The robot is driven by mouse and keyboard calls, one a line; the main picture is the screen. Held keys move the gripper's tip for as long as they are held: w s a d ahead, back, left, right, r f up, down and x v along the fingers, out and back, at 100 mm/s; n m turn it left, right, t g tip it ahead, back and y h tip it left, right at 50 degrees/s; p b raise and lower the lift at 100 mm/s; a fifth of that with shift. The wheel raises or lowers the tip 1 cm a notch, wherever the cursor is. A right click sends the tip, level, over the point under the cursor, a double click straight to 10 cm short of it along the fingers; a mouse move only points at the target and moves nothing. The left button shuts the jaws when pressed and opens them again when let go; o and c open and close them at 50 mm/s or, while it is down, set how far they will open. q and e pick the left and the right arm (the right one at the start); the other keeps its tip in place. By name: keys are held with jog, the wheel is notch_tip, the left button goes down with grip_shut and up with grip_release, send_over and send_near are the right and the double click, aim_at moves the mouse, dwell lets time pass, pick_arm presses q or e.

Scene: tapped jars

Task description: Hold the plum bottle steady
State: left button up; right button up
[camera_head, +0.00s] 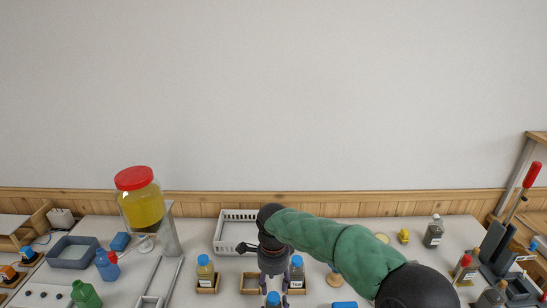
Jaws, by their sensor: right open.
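My right gripper (273,289) points down near the bottom middle, its arm reaching in from the right. Its fingers are open. A blue-capped bottle (273,299) shows at the fingertips. Its body is cut off by the bottom edge, so I cannot tell its colour or whether it is the plum bottle. I cannot tell whether the fingers touch it. A grey-looking bottle with a blue cap (297,271) stands just right of the gripper, partly hidden by it. No bottle in view is clearly plum. My left gripper is not in view.
A yellow bottle (205,272) stands in a wooden holder to the left. A white basket (229,231) is behind the gripper. A large red-lidded jar (141,205) of yellow liquid stands further left. Several bottles and a dark rack (518,284) crowd the right.

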jog(key=shift+r, duration=0.1)
notch_tip(320, 180, up, 12)
dwell(0.5)
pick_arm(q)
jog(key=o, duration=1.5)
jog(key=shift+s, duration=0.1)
